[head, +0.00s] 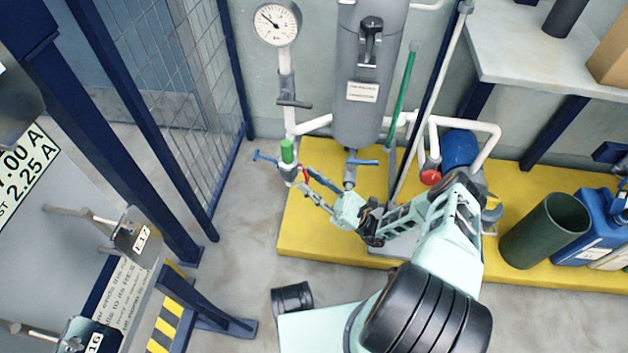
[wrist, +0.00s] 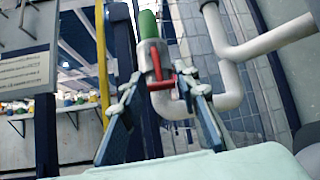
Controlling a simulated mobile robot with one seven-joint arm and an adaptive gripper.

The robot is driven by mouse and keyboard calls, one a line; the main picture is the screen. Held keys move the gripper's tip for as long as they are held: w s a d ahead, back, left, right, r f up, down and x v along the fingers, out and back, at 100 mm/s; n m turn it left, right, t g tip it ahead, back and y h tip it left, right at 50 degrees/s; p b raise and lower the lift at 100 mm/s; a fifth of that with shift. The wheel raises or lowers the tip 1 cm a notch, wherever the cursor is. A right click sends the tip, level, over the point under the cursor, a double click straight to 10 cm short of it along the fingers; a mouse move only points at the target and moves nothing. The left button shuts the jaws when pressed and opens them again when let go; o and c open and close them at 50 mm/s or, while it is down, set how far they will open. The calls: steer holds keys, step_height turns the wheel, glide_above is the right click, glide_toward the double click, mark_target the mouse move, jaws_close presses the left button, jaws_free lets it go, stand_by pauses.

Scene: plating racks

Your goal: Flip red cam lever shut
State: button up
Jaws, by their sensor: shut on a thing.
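The red cam lever (wrist: 160,72) is on a grey coupling (wrist: 150,57) below a green hose end (wrist: 148,24). In the wrist view the lever lies between the tips of my gripper (wrist: 161,86), with one finger on each side. The jaws are shut on it, though the exact contact is hard to see. In the head view the lever (head: 305,174) shows as a small red spot beside the green hose end (head: 287,151), with my gripper (head: 313,184) reaching it from the lower right.
A grey tank (head: 371,75) and pressure gauge (head: 277,21) stand behind. White pipes and blue-handled valves (head: 264,157) are close to the gripper. The yellow platform (head: 318,236) is below. A dark green bin (head: 545,231) and blue canister (head: 588,227) stand right. A mesh fence (head: 203,70) is left.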

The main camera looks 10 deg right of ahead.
steer(key=shift+a+f+y, duration=0.1)
steer(key=shift+a+y, duration=0.15)
steer(key=shift+y, duration=0.05)
stand_by(0.4)
steer(key=o, duration=1.1)
steer(key=shift+t, duration=0.4)
steer(key=shift+w+d+r, duration=0.1)
steer(key=shift+r, duration=0.5)
step_height(320, 180, up, 9)
steer(key=shift+f, duration=0.1)
steer(key=shift+g, duration=0.3)
